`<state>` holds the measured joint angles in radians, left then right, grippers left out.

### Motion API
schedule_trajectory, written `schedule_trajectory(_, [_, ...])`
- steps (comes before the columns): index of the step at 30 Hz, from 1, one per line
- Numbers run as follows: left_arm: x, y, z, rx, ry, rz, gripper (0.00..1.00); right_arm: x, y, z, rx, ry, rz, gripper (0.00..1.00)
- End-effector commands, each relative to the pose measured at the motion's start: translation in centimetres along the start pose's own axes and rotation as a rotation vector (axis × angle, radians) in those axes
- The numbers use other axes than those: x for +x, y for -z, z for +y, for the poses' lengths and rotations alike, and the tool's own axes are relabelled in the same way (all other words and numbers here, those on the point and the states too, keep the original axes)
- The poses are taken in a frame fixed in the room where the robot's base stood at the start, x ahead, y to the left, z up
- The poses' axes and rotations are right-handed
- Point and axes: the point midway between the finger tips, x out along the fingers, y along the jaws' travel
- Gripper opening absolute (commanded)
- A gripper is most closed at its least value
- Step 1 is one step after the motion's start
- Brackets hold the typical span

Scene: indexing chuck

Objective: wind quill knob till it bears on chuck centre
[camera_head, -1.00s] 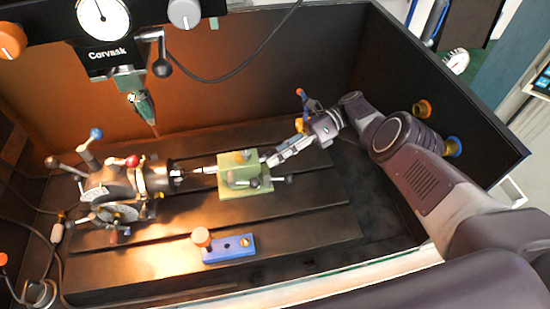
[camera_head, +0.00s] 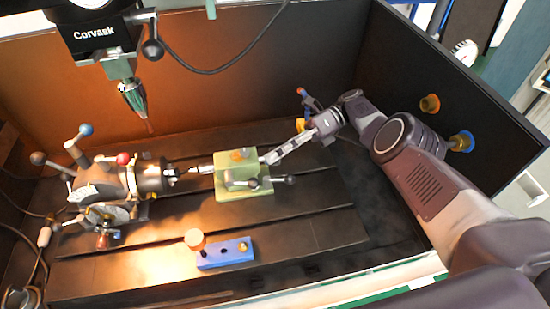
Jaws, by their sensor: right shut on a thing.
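The indexing chuck (camera_head: 150,178) stands at the left of the slotted table, with its jaws facing right. The green tailstock (camera_head: 243,185) sits to its right. Its thin quill (camera_head: 200,169) points left at the chuck centre; the tip is close to the jaws, and I cannot tell whether it touches. My right gripper (camera_head: 270,158) reaches in from the right and is shut at the right end of the tailstock. It is shut on the quill knob, which the fingers mostly hide. My left gripper is not in view.
A spindle head with a pointed tool (camera_head: 133,98) hangs above, back left. Dark enclosure walls stand behind and at right. Cables run along the left.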

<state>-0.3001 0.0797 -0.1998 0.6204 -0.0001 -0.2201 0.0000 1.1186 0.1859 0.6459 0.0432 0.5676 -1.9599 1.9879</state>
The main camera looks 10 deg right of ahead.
Motion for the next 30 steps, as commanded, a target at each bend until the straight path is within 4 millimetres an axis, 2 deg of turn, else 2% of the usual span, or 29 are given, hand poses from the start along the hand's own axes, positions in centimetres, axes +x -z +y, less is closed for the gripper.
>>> schedule_trajectory(15, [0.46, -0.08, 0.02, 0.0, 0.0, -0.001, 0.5, 0.05, 0.18, -0.1, 0.024, -0.007, 0.002, 0.08])
schedule_trajectory(16, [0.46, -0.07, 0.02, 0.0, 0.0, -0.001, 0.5, 0.05, 0.18, -0.1, 0.024, -0.007, 0.002, 0.33])
schedule_trajectory(18, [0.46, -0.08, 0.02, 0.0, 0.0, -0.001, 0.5, 0.05, 0.18, -0.1, 0.024, -0.007, 0.002, 0.4])
schedule_trajectory(30, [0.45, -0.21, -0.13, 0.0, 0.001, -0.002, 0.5, 0.01, 0.03, -0.03, 0.021, -0.008, 0.0, 0.4])
